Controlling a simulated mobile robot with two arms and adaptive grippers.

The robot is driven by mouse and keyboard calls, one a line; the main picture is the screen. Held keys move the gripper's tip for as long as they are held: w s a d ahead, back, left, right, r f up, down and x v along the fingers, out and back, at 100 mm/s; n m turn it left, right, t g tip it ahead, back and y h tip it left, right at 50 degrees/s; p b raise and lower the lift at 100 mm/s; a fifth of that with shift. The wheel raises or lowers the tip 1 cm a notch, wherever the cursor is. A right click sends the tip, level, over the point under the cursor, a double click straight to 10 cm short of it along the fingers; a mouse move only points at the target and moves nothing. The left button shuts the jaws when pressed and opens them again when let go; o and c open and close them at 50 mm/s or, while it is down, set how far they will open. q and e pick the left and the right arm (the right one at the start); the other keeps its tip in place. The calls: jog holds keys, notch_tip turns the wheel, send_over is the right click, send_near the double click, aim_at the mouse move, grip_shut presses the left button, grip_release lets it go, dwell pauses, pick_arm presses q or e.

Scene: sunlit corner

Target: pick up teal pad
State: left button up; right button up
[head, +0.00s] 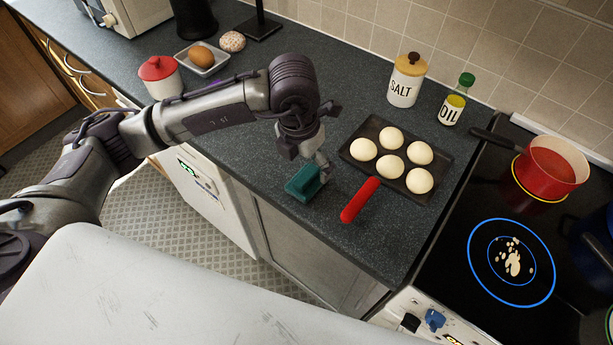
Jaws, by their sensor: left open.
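The teal pad (303,184) lies on the dark countertop near its front edge. It looks like a small block with a raised part on top. My left gripper (322,168) is just above and at the right side of the pad, pointing down. Its jaws are open, and the fingers partly cover the pad's right end. I cannot tell whether a finger touches it. My right gripper is not in view.
A red cylinder-like handle (361,200) lies just right of the pad. Behind it is a dark tray (432,187) with several pale dough balls. A red pot (550,172) stands on the black hob (470,300) at right. The salt jar (406,82) and oil bottle (456,101) stand along the wall.

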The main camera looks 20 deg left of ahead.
aim_at(306, 175)
pick_arm(q)
jog(key=shift+w+f, duration=0.1)
jog(key=shift+f, duration=0.3)
jog(key=shift+f+p, duration=0.6)
jog(key=shift+f, duration=0.05)
jog(key=f+p, duration=0.1)
jog(key=f, duration=0.2)
jog(key=shift+w+f, duration=0.3)
jog(key=shift+f, duration=0.15)
jog(key=c, duration=1.2)
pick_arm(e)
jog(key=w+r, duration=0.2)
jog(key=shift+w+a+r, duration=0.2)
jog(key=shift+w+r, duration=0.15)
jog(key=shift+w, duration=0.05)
